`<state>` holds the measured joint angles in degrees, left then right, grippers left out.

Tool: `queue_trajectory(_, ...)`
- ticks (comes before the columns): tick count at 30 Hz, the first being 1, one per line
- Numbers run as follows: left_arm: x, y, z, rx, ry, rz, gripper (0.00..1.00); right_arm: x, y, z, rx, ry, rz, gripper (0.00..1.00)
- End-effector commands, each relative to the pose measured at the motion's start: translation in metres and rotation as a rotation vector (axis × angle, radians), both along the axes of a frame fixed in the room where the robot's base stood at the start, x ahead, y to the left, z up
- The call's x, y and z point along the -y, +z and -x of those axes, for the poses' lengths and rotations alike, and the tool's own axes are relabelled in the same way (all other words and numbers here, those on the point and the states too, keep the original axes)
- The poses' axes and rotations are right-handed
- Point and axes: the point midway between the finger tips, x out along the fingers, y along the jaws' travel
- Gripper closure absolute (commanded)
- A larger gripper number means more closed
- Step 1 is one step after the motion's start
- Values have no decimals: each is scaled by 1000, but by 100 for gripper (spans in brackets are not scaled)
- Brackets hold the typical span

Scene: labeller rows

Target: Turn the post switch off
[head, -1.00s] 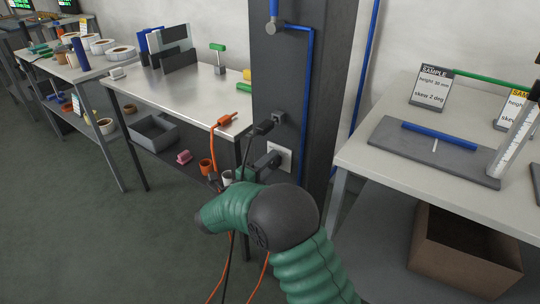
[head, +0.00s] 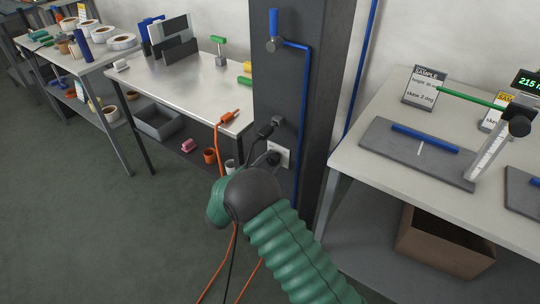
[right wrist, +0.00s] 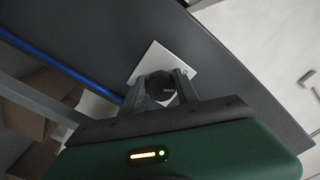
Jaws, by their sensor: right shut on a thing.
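The post switch is a dark round knob (right wrist: 161,86) on a white square plate (right wrist: 178,58), fixed to the dark grey post (head: 283,85). In the head view the white plate (head: 283,155) shows low on the post, just above my green right forearm. My right gripper (right wrist: 162,88) has one finger on each side of the knob and is shut on it. In the head view the right gripper (head: 267,160) is partly hidden by my own wrist. The knob's pointer direction cannot be made out. My left gripper is in neither view.
A steel table (head: 180,85) stands left, a bench (head: 400,185) right. Orange and black cords hang below.

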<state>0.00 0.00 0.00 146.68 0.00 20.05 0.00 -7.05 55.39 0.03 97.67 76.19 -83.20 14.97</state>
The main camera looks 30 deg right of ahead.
Motion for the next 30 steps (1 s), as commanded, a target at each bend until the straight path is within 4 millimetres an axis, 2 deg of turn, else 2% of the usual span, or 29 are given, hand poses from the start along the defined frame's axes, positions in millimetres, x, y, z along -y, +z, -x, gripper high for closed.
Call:
queue_trajectory(1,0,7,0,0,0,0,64,-2,-1,1,-37,3,5,100)
queue_trajectory(9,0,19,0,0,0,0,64,-2,-4,1,-156,3,54,100)
queue_trajectory(28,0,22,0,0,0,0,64,-2,-6,1,-202,4,72,100)
queue_trajectory(29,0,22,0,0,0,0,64,-2,-6,1,-202,4,72,61)
queue_trajectory(30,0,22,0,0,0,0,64,-2,-6,1,-202,4,72,55)
